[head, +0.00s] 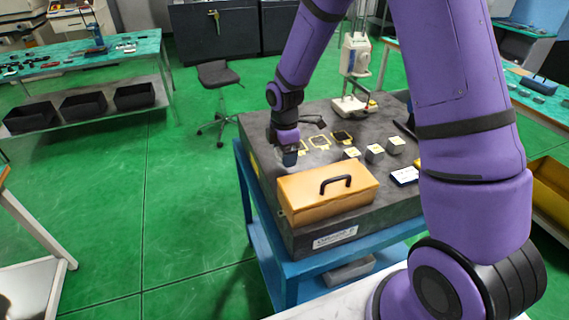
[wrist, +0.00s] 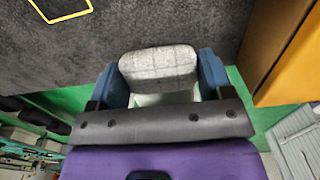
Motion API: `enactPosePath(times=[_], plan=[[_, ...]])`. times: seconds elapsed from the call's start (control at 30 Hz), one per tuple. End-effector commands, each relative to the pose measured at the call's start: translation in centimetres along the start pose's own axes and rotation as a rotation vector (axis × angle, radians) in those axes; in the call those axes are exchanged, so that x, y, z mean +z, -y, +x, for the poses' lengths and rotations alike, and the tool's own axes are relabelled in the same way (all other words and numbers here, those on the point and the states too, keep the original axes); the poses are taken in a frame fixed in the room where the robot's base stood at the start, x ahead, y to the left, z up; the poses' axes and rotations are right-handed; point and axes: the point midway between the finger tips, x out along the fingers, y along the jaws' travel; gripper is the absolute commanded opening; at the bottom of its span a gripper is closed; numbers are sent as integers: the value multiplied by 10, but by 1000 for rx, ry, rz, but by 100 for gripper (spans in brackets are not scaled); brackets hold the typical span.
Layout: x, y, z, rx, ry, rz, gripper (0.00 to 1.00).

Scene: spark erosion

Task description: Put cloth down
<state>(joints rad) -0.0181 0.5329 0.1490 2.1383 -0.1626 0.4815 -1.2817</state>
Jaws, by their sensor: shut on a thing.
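My gripper (head: 289,158) is at the left edge of the dark stone slab (head: 268,160), just behind the orange box. In the wrist view my gripper (wrist: 163,80) has its two blue fingers on either side of a folded grey-white cloth (wrist: 158,68) and is shut on it. The cloth cannot be made out in the head view. The wrist view shows the slab's edge close by, with green floor beyond. I cannot tell whether the cloth touches the slab.
The orange box (head: 318,196) with a black handle stands on the slab's front; its side also shows in the wrist view (wrist: 290,65). Yellow outlines (head: 320,142), several small blocks (head: 375,153) and a white stand instrument (head: 353,75) are on the slab. A stool (head: 217,76) stands behind left.

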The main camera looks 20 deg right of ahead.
Motion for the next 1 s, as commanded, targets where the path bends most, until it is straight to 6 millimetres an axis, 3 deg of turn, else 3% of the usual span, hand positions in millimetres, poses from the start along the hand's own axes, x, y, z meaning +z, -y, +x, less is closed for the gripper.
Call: enactPosePath(times=[0.37, 0.77, 0.8, 0.9, 1.0], plan=[[0, 0, 38, -1, 1, 1, 44], [1, 0, 43, 0, 0, 2, 44], [1, 0, 43, 1, 0, 2, 80], [1, 0, 43, 1, 0, 2, 99], [1, 0, 43, 1, 0, 2, 99]])
